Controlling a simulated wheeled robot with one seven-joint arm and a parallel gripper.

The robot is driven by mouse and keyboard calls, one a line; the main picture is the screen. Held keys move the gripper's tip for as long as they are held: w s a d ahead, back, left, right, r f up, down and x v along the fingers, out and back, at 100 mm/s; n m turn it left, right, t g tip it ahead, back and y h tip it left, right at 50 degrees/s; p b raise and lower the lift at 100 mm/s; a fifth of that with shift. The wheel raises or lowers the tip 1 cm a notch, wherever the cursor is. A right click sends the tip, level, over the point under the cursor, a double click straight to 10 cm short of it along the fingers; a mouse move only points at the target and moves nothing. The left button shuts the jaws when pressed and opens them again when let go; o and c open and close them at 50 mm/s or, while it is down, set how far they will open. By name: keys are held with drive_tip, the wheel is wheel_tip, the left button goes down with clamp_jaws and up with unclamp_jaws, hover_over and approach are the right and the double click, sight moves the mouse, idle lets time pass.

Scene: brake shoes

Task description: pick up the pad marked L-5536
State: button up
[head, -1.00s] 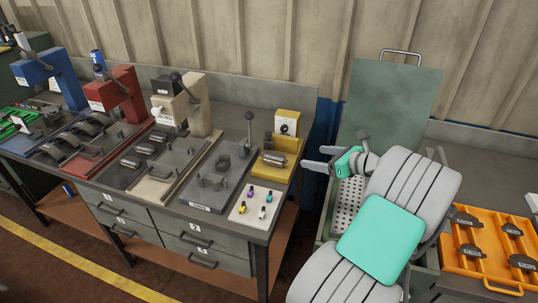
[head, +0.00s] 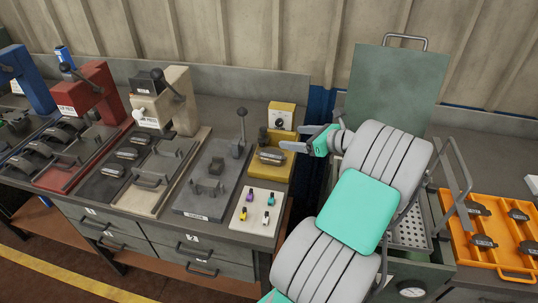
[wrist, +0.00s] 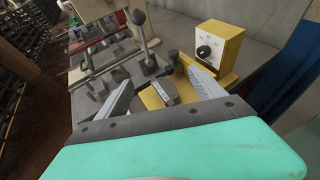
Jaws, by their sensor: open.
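A grey pad with a pale label (head: 270,156) sits in the yellow fixture (head: 283,172) at the right end of the bench. The same pad (wrist: 163,93) lies between and below my fingers in the wrist view. Its marking is too small to read, so I cannot tell whether it is L-5536. My gripper (head: 297,144) is open, just right of the fixture in the head view. In the wrist view, my gripper (wrist: 158,72) has its two fingers spread on either side of the pad, with nothing held.
A yellow dial box (head: 281,117) stands behind the fixture. A lever press (head: 240,130) is to its left, and a white board (head: 258,212) with small coloured pieces is in front. An orange tray (head: 460,239) at right holds several dark pads. A perforated bin (head: 410,232) is open.

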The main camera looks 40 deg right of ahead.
drive_tip(key=b, duration=0.9)
approach(273, 153)
drive_tip(key=f, duration=0.1)
drive_tip(key=x, duration=0.8)
drive_tip(key=shift+w+a+r, duration=0.1)
drive_tip(key=shift+r, duration=0.25)
clamp_jaws()
